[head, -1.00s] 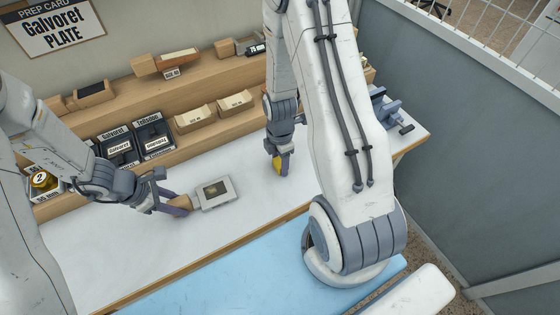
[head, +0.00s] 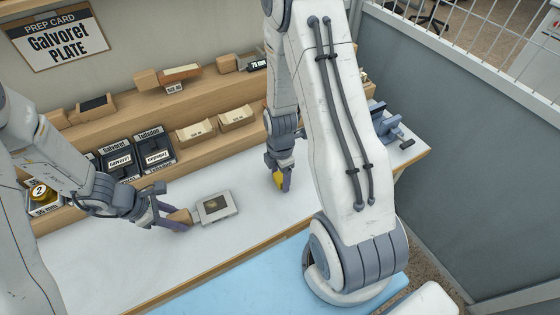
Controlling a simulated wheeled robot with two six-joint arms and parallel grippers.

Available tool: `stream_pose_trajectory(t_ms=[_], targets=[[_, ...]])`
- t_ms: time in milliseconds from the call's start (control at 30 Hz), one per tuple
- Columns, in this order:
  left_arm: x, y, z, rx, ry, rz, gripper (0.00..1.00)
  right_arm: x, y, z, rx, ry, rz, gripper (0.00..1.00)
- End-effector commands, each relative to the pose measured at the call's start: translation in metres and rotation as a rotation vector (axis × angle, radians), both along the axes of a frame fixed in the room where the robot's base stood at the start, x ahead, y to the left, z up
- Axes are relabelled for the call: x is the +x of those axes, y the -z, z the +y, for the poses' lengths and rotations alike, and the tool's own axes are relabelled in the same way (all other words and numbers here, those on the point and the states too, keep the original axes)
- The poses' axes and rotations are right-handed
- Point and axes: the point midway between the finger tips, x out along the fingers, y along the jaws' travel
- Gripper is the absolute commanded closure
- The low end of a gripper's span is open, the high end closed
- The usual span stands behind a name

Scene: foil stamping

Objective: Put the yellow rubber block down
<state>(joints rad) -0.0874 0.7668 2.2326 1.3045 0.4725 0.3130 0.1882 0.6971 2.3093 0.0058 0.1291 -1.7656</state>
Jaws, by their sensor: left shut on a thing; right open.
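The yellow rubber block (head: 278,178) is at the white tabletop, right of centre. My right gripper (head: 282,180) points down at it, open, with its fingers beside the block; one finger hides part of it. I cannot tell whether the block's underside touches the table. My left gripper (head: 178,217) is shut on the wooden handle of a square grey plate tool (head: 228,203), low over the left part of the tabletop. The tool's upper face has a dark square patch.
A wooden stepped shelf (head: 217,89) at the back holds dark labelled boxes (head: 153,150), wooden trays (head: 196,132) and a yellow numbered roll (head: 42,193). A blue-grey vise (head: 388,127) stands at the right end. The tabletop (head: 240,238) in front is clear.

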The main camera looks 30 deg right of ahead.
Motion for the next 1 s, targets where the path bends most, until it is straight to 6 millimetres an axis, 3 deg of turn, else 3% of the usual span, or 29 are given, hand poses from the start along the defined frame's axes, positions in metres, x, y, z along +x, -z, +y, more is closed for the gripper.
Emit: stream_pose_trajectory(t_ms=[500, 833, 1000], targets=[[-0.001, 0.001, 0.001, 0.007, 0.000, 0.003, 1.00, -0.001, -0.104, 0.000, 0.001, 0.001, 0.003, 0.16], [-0.001, 0.000, 0.001, 0.005, 0.000, 0.002, 1.00, -0.002, -0.123, 0.003, 0.002, 0.007, 0.005, 0.16], [0.000, 0.000, 0.001, 0.005, 0.000, 0.001, 1.00, -0.007, -0.139, 0.034, 0.007, 0.090, -0.005, 0.16]])
